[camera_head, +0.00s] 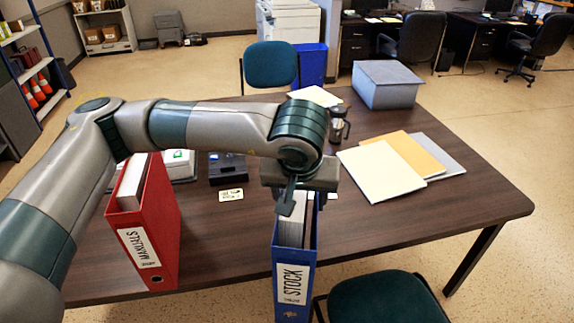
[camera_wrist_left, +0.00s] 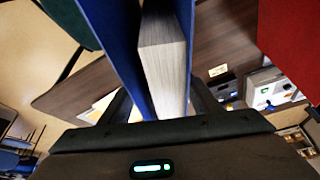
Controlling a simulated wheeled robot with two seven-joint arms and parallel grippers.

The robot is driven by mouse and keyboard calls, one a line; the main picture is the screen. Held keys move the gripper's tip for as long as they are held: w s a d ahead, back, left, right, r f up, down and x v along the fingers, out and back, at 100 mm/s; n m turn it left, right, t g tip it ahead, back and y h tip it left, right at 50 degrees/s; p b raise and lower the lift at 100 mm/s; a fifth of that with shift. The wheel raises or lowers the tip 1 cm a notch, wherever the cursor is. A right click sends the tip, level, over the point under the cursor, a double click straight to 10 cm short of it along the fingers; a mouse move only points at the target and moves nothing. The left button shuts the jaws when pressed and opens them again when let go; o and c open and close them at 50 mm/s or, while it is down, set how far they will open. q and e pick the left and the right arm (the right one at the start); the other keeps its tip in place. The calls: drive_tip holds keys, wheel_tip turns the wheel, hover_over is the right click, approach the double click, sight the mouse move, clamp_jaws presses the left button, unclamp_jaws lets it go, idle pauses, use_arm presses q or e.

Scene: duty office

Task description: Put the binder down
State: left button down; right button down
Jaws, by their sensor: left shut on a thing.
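The blue binder (camera_head: 293,262), with a white STOCK label on its spine, is upright at the table's front edge. My left gripper (camera_head: 298,203) is above it and shut on its top. In the left wrist view the blue binder (camera_wrist_left: 108,35) and its pages run up between the fingers. The binder's lower end overlaps the table's near edge in the head view; I cannot tell whether it touches the tabletop. A red binder (camera_head: 163,228) labelled MANUALS stands upright on the brown table (camera_head: 225,245), left of the blue one. My right gripper is not in view.
Folders (camera_head: 383,172) lie right of the gripper. A dark device (camera_head: 228,168) lies between the binders. A chair (camera_head: 380,298) is at the front. The table's right front is clear.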

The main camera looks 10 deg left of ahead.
sight(305, 225)
use_arm(q)
drive_tip(key=shift+m+h, duration=0.3)
drive_tip(key=shift+m, duration=0.3)
drive_tip(key=s, duration=0.1)
drive_tip(key=s+d+f, duration=0.1)
drive_tip(key=s, duration=0.1)
drive_tip(key=s+d, duration=0.1)
drive_tip(key=s, duration=0.1)
drive_tip(key=shift+f, duration=0.4)
